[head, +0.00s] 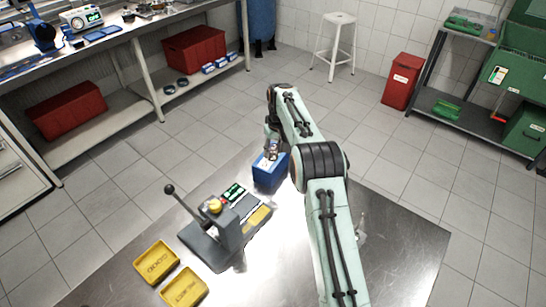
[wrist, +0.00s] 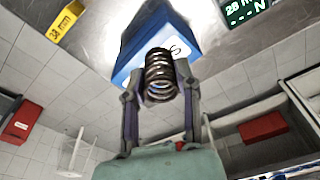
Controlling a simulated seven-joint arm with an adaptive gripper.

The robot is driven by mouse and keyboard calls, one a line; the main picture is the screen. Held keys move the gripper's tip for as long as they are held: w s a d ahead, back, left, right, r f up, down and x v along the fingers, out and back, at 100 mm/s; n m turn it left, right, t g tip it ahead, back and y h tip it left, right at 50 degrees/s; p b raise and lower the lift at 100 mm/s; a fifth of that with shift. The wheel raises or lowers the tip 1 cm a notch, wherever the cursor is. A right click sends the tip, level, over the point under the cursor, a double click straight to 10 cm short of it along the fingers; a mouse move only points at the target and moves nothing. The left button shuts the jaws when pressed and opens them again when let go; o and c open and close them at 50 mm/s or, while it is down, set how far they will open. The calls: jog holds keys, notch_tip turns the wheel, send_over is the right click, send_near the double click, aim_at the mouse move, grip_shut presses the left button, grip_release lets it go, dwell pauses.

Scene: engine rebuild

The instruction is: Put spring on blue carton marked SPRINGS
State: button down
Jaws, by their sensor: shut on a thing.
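In the wrist view a dark coil spring (wrist: 160,76) sits between the two fingers of my gripper (wrist: 159,92), which is shut on it. The blue carton (wrist: 131,52) is right behind the spring in that view, with part of a white label ending in "S" showing. In the head view the blue carton (head: 269,177) stands on the metal bench, and my gripper (head: 272,153) is at its top, in front of the arm's bend. The spring is too small there to make out clearly. I cannot tell whether the spring touches the carton.
A lever press (head: 215,225) stands left of the carton, near a green-lit display (head: 233,191) and a yellow block (wrist: 66,21). Yellow trays marked GOOD (head: 156,262) and REJECT (head: 184,289) lie at the front left. The metal bench (head: 400,250) is bare at right.

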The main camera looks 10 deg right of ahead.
aim_at(272, 165)
jog(key=shift+w+f, duration=0.25)
jog(key=shift+f, duration=1.6)
jog(key=shift+f, duration=0.1)
jog(key=c, duration=0.8)
grip_release()
